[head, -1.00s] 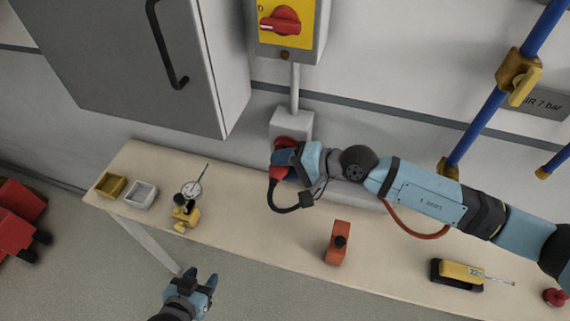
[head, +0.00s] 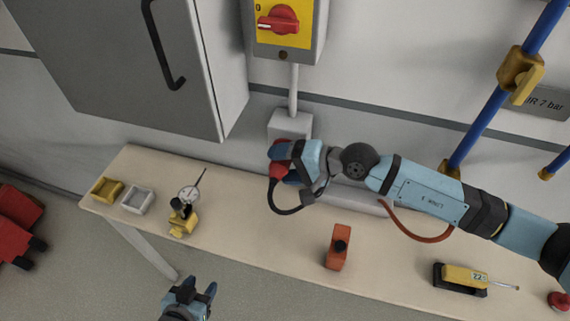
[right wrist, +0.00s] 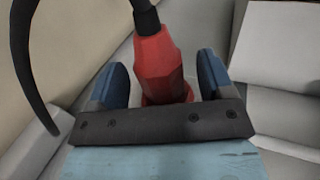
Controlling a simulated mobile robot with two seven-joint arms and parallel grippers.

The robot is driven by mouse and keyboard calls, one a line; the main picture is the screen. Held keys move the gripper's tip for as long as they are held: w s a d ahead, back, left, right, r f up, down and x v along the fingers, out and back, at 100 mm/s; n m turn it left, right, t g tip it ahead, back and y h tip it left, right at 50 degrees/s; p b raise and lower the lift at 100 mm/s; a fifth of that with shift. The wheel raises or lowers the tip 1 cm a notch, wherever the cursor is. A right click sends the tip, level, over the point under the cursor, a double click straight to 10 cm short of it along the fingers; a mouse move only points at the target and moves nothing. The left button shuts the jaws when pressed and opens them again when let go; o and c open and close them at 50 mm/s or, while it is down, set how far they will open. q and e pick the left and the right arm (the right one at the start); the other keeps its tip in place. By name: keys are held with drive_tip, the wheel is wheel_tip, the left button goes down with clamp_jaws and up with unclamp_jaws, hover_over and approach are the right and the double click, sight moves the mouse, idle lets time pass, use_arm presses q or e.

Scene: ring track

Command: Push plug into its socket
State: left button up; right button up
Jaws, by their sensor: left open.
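The red plug (right wrist: 160,68) with its black cable shows in the right wrist view, and in the head view (head: 279,174) below the grey socket box (head: 290,125). My right gripper (right wrist: 162,82) is around the plug, its blue fingers apart with a gap on each side. In the head view my right gripper (head: 285,165) comes in from the right, in front of the box. The plug's front end is hidden, so I cannot tell how deep it sits in the socket. My left gripper (head: 198,291) is open and empty, in front of the bench.
The wooden bench (head: 250,240) carries a yellow bin (head: 107,189), a white bin (head: 138,200), a dial gauge on a yellow stand (head: 184,217), an orange block (head: 338,247) and a yellow meter (head: 463,276). A grey cabinet (head: 150,80) and red-yellow switch (head: 283,22) hang above.

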drive_tip(key=b+v, duration=0.3)
drive_tip(key=v, duration=1.1)
drive_tip(key=shift+b, duration=0.3)
drive_tip(key=shift+a, duration=0.1)
